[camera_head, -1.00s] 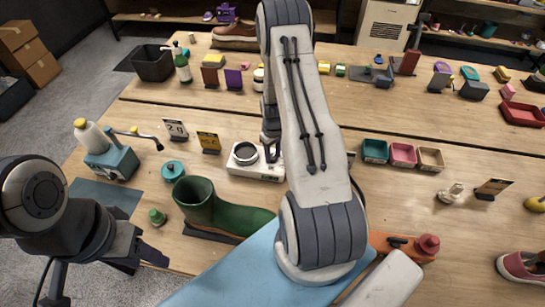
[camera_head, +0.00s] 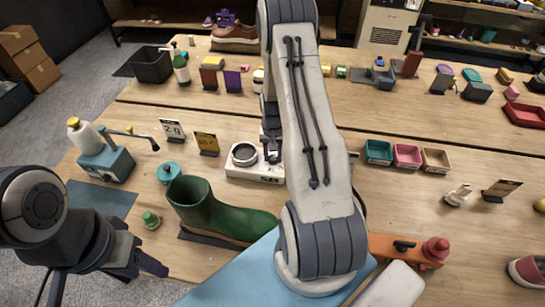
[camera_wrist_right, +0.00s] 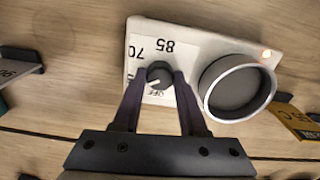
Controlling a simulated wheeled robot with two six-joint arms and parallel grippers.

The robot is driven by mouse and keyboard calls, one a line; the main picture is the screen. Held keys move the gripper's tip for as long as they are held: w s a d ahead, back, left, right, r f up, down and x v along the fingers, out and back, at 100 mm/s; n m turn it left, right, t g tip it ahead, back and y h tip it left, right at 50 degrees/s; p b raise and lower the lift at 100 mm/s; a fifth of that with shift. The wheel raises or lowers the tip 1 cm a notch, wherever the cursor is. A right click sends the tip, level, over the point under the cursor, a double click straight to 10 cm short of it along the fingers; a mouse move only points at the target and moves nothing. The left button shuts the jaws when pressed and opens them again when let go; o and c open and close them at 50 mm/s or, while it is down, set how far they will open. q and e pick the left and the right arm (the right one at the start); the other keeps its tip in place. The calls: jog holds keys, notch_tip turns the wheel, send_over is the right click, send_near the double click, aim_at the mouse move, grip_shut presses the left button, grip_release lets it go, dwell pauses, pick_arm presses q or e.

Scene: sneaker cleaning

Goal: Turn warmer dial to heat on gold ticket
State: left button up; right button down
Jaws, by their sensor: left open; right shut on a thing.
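The white warmer (camera_head: 262,172) stands on the table with a round metal-rimmed well (camera_wrist_right: 236,88) and a small lit lamp (camera_wrist_right: 267,54). Its dark dial (camera_wrist_right: 160,75) sits beside the marks 70, 85 and OFF. A pale pointer on the dial points toward lower left in the wrist view. My right gripper (camera_wrist_right: 160,80) is shut on the dial, one finger on each side. In the head view my right arm partly hides the warmer. The gold ticket (camera_head: 207,143) stands left of the warmer; it also shows in the wrist view (camera_wrist_right: 294,119). My left gripper (camera_head: 142,264) is open and empty.
A white number card (camera_head: 172,130) stands left of the gold ticket. A green boot (camera_head: 215,212), a teal jar (camera_head: 169,173) and a pump bottle (camera_head: 88,138) are nearby. Small trays (camera_head: 407,155) stand right of my right arm. Table between the warmer and boot is clear.

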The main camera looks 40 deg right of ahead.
aim_at(273, 158)
jog(key=shift+s+m, duration=0.1)
jog(key=shift+m, duration=0.2)
jog(key=shift+c, duration=2.2)
grip_release()
jog(key=shift+r, duration=0.1)
jog(key=shift+r+b, duration=0.3)
jog(key=shift+r, duration=0.25)
notch_tip(273, 158, up, 9)
jog(key=b, duration=0.2)
jog(key=shift+r, duration=0.15)
